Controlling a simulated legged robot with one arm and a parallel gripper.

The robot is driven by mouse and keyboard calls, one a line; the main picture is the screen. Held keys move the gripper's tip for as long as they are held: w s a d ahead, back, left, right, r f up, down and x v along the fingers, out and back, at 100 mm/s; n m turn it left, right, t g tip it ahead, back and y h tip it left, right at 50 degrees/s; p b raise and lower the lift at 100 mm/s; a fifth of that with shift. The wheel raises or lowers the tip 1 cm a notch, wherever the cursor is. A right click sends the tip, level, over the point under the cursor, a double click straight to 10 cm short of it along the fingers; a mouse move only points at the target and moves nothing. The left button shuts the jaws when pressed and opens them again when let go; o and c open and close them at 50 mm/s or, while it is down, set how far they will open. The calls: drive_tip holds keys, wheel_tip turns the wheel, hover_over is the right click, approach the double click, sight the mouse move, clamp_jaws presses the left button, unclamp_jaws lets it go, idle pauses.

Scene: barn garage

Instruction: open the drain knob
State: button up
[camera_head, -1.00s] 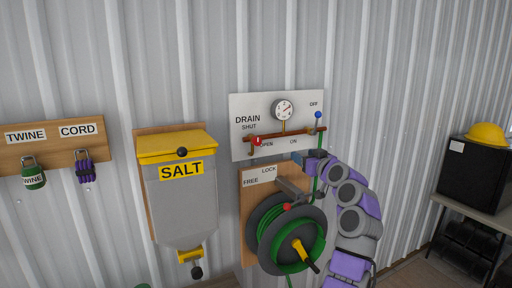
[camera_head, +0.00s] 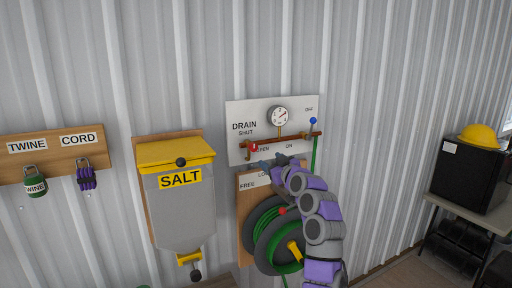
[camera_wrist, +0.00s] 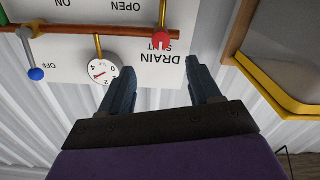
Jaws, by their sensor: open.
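The red drain knob (camera_head: 253,147) sits at the left end of a copper pipe on the white DRAIN panel (camera_head: 240,107). SHUT is printed above it and OPEN to its lower right. In the wrist view, which is upside down, the knob (camera_wrist: 160,41) shows a white mark and lies beyond the gap between my fingertips. My gripper (camera_wrist: 160,65) is open and empty. In the head view my gripper (camera_head: 268,163) is just below and right of the knob. No contact with the knob shows.
A gauge (camera_head: 278,116) and a blue-tipped lever (camera_head: 313,121) are on the same panel. A hose reel (camera_head: 272,240) hangs below, partly hidden by my arm. The yellow-lidded SALT box (camera_head: 180,205) is close on the left. A black cabinet (camera_head: 468,178) stands far right.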

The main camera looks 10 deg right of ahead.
drive_tip(key=w, duration=0.2)
drive_tip(key=p, duration=0.4)
approach(255, 149)
drive_tip(key=shift+w, duration=1.25)
drive_tip(key=shift+w+a, duration=0.7)
drive_tip(key=shift+w, duration=0.3)
drive_tip(key=shift+w+a, duration=0.3)
drive_tip(key=shift+w, duration=0.3)
drive_tip(key=shift+p+x, duration=0.85)
drive_tip(key=shift+w+a+p, duration=0.2)
drive_tip(key=shift+w+p, duration=0.1)
drive_tip(key=shift+w, duration=0.25)
drive_tip(key=shift+c, duration=0.4)
drive_tip(key=c, duration=1)
drive_tip(key=shift+o, duration=0.2)
